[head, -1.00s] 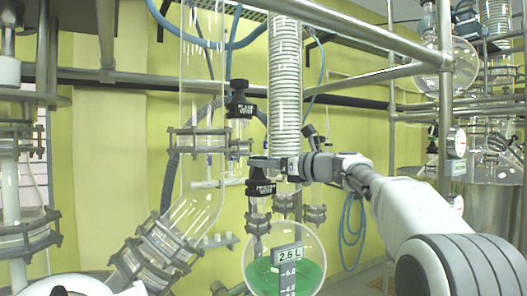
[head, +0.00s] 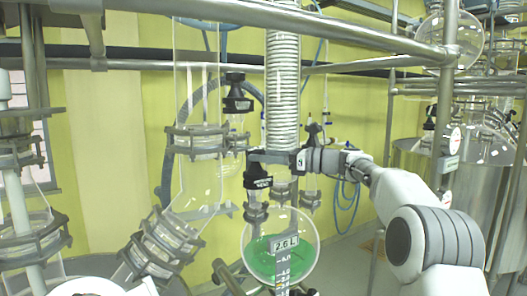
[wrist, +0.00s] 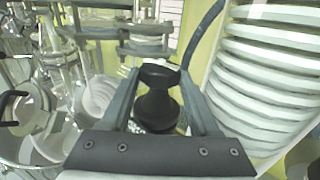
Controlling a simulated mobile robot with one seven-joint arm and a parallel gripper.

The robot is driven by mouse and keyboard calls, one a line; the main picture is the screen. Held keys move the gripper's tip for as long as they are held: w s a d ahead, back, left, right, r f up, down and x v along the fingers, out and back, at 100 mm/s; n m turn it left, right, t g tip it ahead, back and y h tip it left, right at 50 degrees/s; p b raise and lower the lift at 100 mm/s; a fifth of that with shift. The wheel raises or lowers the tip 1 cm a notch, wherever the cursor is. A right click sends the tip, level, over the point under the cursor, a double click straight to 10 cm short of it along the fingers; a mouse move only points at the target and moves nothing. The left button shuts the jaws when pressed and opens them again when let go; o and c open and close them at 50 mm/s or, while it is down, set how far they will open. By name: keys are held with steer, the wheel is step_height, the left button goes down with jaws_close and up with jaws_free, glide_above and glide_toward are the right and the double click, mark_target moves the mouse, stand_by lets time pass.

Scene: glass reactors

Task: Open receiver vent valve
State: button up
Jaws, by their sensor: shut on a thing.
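The receiver vent valve (head: 258,181) is a black knob with a white-lettered label, on a glass neck above the round receiver flask (head: 262,262). The flask holds green liquid and carries a "2.6 L" tag. My gripper (head: 256,157) reaches in from the right at the top of this valve. In the wrist view, the black valve knob (wrist: 156,106) sits between my two fingers (wrist: 158,75), which are shut on it. The lettering is too blurred to read fully, and the valve's inner opening is hidden.
A similar black valve (head: 237,100) stands above and left. The ribbed white condenser column (head: 283,85) rises close behind my gripper. A clear glass tube (head: 197,110) stands left. Metal rails (head: 330,25) cross above my arm.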

steer(key=shift+a+f, duration=0.1)
steer(key=o, duration=1.4)
steer(key=shift+s, duration=0.1)
steer(key=shift+r, duration=0.2)
steer(key=shift+d, duration=0.25)
